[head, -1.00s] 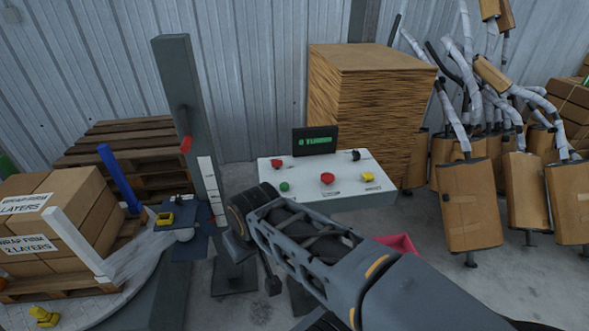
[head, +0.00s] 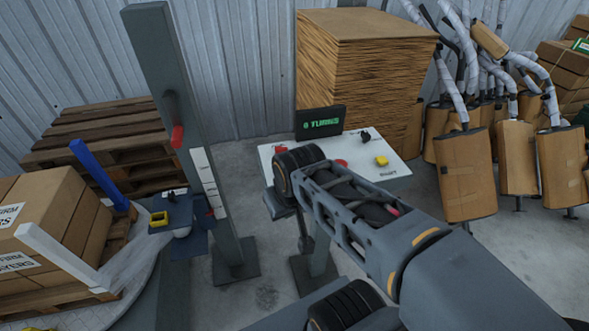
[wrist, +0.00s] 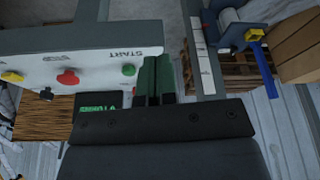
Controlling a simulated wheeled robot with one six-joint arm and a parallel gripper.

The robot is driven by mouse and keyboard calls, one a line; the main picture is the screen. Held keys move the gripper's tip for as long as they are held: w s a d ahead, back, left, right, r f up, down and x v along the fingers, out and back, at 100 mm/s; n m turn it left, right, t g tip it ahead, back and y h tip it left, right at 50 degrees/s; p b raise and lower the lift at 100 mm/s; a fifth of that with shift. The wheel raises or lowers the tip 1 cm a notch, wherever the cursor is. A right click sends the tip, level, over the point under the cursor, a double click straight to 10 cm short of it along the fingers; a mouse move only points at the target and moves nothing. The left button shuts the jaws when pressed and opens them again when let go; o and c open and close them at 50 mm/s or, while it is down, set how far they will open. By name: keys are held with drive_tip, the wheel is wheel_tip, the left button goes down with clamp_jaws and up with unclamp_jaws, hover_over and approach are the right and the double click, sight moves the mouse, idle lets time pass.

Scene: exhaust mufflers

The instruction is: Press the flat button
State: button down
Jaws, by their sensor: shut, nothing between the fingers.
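A white sloped control panel (head: 400,170) stands on a post, and my arm covers its left and front parts in the head view. In the wrist view, upside down, the panel (wrist: 95,62) carries a green button (wrist: 128,70) by the word START, a large red mushroom button (wrist: 68,78), a yellow button (wrist: 12,76) and a black knob (wrist: 46,94). My gripper (wrist: 158,62) is shut and empty, beside the panel's START end and apart from the green button. In the head view the green button is hidden behind my arm, while the yellow button (head: 381,160) shows.
A small display (head: 320,121) stands behind the panel. A grey column (head: 180,110) stands to the left, with wrapped boxes (head: 60,215) beyond it. A cardboard stack (head: 365,75) is behind, and wrapped mufflers (head: 465,175) stand at right.

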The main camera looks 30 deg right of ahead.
drive_tip(key=w+d+r+m+g+p, duration=0.1)
drive_tip(key=w+d+r+g, duration=0.1)
drive_tip(key=w+d, duration=0.3)
drive_tip(key=w+d+r+m+g+p, duration=0.1)
drive_tip(key=w+d+r, duration=0.3)
drive_tip(key=w, duration=0.7)
drive_tip(key=shift+d+r+g+p, duration=0.35)
drive_tip(key=shift+r+g+p, duration=0.05)
drive_tip(key=shift+r, duration=0.25)
wheel_tip(320, 180, down, 14)
drive_tip(key=shift+f+p, duration=0.1)
drive_tip(key=shift+p, duration=0.45)
